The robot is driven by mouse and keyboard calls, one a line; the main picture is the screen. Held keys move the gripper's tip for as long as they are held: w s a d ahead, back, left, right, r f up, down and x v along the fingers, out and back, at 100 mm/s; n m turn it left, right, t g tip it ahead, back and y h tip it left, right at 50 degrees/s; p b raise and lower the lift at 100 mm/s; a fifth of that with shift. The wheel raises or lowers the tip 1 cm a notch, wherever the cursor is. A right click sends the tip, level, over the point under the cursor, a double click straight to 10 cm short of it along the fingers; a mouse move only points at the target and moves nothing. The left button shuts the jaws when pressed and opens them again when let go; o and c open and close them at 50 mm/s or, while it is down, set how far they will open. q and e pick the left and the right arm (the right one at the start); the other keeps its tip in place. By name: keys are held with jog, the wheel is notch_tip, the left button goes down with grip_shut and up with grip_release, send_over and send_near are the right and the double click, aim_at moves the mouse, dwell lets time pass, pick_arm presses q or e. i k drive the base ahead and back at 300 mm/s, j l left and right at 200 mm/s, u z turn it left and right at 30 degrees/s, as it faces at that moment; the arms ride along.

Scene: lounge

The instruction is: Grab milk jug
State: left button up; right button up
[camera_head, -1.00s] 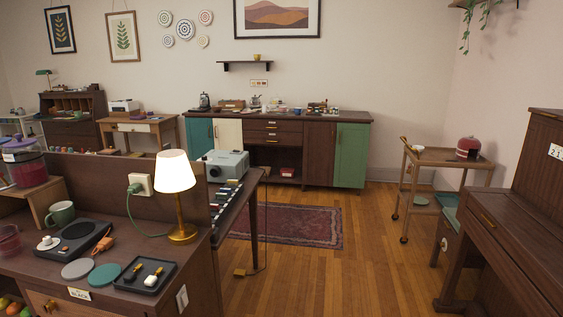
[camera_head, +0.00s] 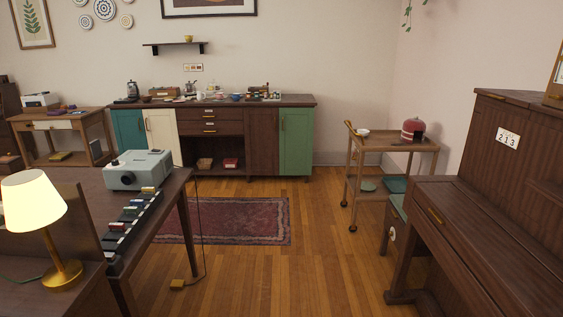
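I cannot make out a milk jug for certain in the head view. The far sideboard (camera_head: 212,138) against the back wall carries a dark kettle-like pot (camera_head: 132,89), a small metal pot (camera_head: 191,88) and several small items too small to tell apart. A white bowl or cup (camera_head: 362,132) and a dark red rounded object (camera_head: 413,129) stand on the wooden trolley at the right. Neither of my grippers shows in the head view.
A desk with a lit lamp (camera_head: 32,205) and a grey projector (camera_head: 138,169) stands at the left. A dark piano-like cabinet (camera_head: 475,210) stands at the right. The trolley (camera_head: 396,144) is beyond it. The wooden floor (camera_head: 320,235) between is open, with a red rug (camera_head: 235,220).

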aim_at(199, 96)
jog(key=i+l, duration=0.1)
jog(key=i, duration=0.5)
jog(key=i+l, duration=0.1)
jog(key=i, duration=0.45)
jog(key=i+u, duration=0.1)
jog(key=i, duration=0.8)
jog(key=i+u, duration=0.1)
jog(key=i, duration=0.8)
jog(key=i+u, duration=0.1)
jog(key=i, duration=0.8)
jog(key=i+l+u, duration=0.1)
jog(key=i, duration=0.8)
jog(key=i+j+z, duration=0.1)
jog(key=i, duration=0.45)
jog(key=i+j, duration=0.1)
jog(key=i, duration=0.5)
jog(key=i+j+z, duration=0.3)
jog(key=i+j, duration=0.25)
jog(key=j, duration=0.15)
jog(key=i+j+z, duration=0.1)
jog(key=j, duration=0.4)
jog(key=i+j+z, duration=0.1)
jog(key=j, duration=0.45)
jog(key=i+j+z, duration=0.1)
jog(key=j, duration=0.45)
